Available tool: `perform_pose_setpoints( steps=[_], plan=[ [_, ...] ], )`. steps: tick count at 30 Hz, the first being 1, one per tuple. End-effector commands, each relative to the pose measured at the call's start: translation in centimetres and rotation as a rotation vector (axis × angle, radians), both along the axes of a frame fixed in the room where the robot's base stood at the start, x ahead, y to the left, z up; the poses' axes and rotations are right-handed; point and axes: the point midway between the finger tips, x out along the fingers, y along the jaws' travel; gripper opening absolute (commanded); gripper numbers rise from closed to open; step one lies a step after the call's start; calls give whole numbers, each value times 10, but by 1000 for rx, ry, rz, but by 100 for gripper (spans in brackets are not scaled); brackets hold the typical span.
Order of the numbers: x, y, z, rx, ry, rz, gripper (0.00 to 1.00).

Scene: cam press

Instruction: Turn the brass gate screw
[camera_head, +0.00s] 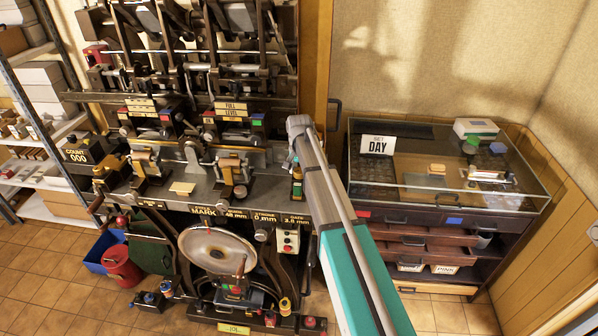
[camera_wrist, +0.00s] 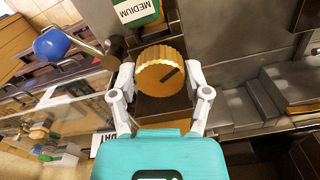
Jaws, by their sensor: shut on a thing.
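The brass gate screw (camera_wrist: 160,70) is a round, ribbed knob with a dark slot mark on its face, which points up and to the right in the wrist view. My gripper (camera_wrist: 160,78) is shut on it, with one white finger against each side. A green block labelled MEDIUM (camera_wrist: 137,12) sits just beyond the screw. In the head view my teal and grey arm (camera_head: 345,235) reaches to the right end of the press bench (camera_head: 255,158). There my arm hides most of the gripper, and I cannot make out the screw clearly.
A glass-topped cabinet (camera_head: 455,190) with a DAY sign (camera_head: 378,145) stands right of my arm. A blue ball-shaped knob (camera_wrist: 52,43) is left of the gripper in the wrist view.

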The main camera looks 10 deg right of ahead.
Motion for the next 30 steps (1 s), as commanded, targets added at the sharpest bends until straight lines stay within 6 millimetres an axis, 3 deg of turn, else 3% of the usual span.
perform_pose_setpoints(
  steps=[8, 9, 14, 30],
  plan=[
    [1, 0, 0, 0, -2, 1, 14],
    [1, 0, 0, 0, -2, 1, 69],
    [1, 0, 0, 0, -1, 1, 96],
    [0, 0, 0, 0, 0, 14, 96]
  ],
)
